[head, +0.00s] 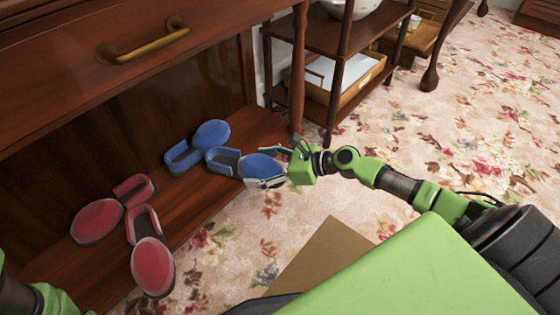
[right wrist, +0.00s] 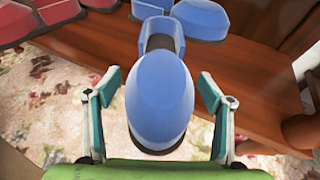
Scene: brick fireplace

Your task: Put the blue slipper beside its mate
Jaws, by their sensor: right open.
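One blue slipper (head: 260,166) lies on the low wooden shelf, its toe toward my right gripper (head: 266,174) and overhanging the shelf's front edge. In the right wrist view its rounded toe (right wrist: 160,95) fills the middle, between the two spread fingers of my right gripper (right wrist: 159,80). The fingers are open, one on each side, with visible gaps. Its mate, the other blue slipper (head: 211,133), lies behind it on the shelf, toe pointing to the back right; it also shows in the right wrist view (right wrist: 205,16). My left gripper is out of view.
Two red slippers (head: 97,220) (head: 152,265) lie farther left on the wooden shelf (head: 190,205). A drawer with a brass handle (head: 145,48) overhangs it. A cabinet leg (head: 298,75) and a side table (head: 318,42) stand right of the blue slippers. Flowered carpet (head: 480,130) is open at right.

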